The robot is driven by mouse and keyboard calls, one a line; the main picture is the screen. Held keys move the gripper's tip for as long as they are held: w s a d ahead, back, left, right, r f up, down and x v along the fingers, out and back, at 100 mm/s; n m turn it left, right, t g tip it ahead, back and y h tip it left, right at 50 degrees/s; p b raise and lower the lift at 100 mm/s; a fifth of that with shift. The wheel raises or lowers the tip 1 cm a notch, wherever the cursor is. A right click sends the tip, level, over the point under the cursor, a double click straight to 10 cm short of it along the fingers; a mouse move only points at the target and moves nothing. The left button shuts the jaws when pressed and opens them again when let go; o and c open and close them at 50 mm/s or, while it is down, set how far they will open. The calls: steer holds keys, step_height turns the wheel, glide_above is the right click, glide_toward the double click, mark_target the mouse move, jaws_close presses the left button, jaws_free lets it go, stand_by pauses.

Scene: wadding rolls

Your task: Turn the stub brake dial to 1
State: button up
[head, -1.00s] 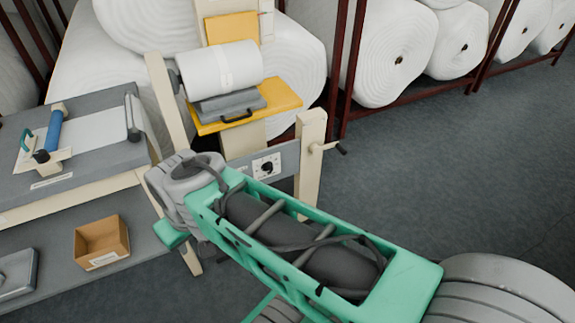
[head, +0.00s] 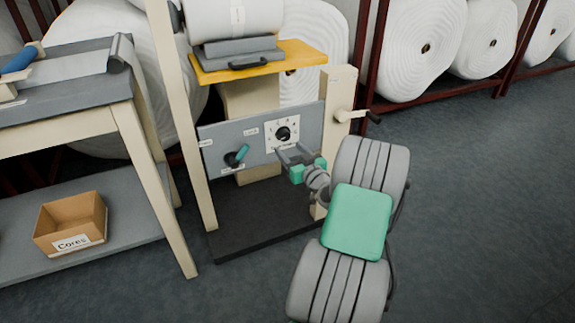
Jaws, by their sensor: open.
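A black dial knob (head: 283,134) sits on a square white plate with small marks around it, on the grey front panel (head: 215,142) of the machine. I take it to be the stub brake dial; its marks and small labels are too small to read. My gripper (head: 288,150) is open and empty, with its fingers just below the dial and pointing toward the panel. I cannot tell whether a fingertip touches the plate. The gripper covers part of the panel's lower right.
A black knob with a teal lever (head: 237,156) is left of the dial. A crank handle (head: 360,116) sticks out from the right post. A yellow shelf (head: 300,56) is above the panel. A box marked Cores (head: 70,224) is on the left bench's lower shelf. Floor at right is clear.

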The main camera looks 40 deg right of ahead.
mark_target(286, 137)
steer(key=shift+m+h, duration=0.3)
steer(key=shift+h, duration=0.1)
steer(key=w+d, duration=0.1)
steer(key=w, duration=0.1)
steer(key=w+d, duration=0.1)
steer(key=w, duration=0.1)
steer(key=w+d, duration=0.2)
steer(key=shift+w+f+b, duration=0.15)
steer(key=shift+f+b, duration=0.1)
steer(key=shift+b, duration=0.15)
jaws_close()
